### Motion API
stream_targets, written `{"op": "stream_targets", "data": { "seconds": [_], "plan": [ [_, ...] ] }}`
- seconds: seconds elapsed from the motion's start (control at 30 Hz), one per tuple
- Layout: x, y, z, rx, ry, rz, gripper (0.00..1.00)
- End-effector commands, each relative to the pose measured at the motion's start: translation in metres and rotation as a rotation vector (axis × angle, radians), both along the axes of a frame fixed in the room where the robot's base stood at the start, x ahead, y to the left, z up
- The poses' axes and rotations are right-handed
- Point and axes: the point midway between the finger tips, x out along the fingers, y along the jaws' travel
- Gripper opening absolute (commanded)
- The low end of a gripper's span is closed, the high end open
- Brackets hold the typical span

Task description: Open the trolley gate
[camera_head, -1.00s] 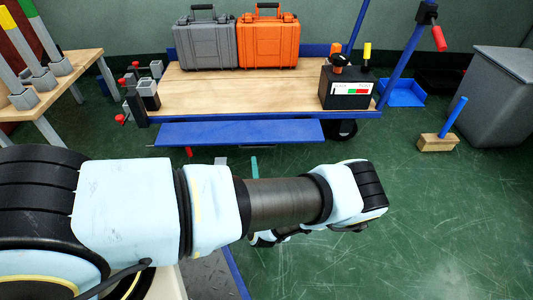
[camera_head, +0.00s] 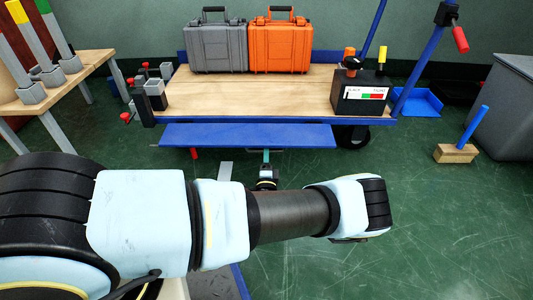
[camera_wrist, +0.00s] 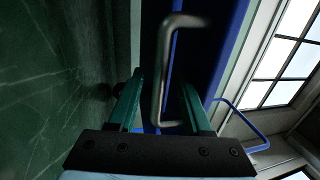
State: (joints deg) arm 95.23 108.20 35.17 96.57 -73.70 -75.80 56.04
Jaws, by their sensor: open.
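The trolley (camera_head: 180,95) has a wooden deck and a blue frame. A flat blue panel, which looks like its gate (camera_head: 250,134), runs along its near side. My gripper (camera_head: 266,153) is just below the near edge of this panel, partly hidden by it. In the wrist view, my gripper's (camera_wrist: 160,88) two green fingers stand apart. A bent metal handle (camera_wrist: 158,75) on the blue panel (camera_wrist: 205,45) lies between the fingers in the picture. The fingers are not closed on it. I cannot tell whether either finger touches it.
A grey case (camera_head: 215,48) and an orange case (camera_head: 280,47) stand at the back of the deck. A black box with a gauge (camera_head: 358,98) is at its right. A wooden block with a blue handle (camera_head: 455,153) is on the floor at right. Green floor (camera_head: 440,230) is clear at front right.

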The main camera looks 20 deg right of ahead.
Motion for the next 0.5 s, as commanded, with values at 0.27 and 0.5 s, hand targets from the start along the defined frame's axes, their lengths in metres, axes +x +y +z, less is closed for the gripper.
{"op": "stream_targets", "data": {
  "seconds": [0.27,0.5],
  "plan": [
    [0.0023,-0.0012,0.0009,0.0,0.001,0.0,0.5],
    [0.002,-0.0011,0.0007,0.0,0.001,0.0,0.26]
  ]
}}
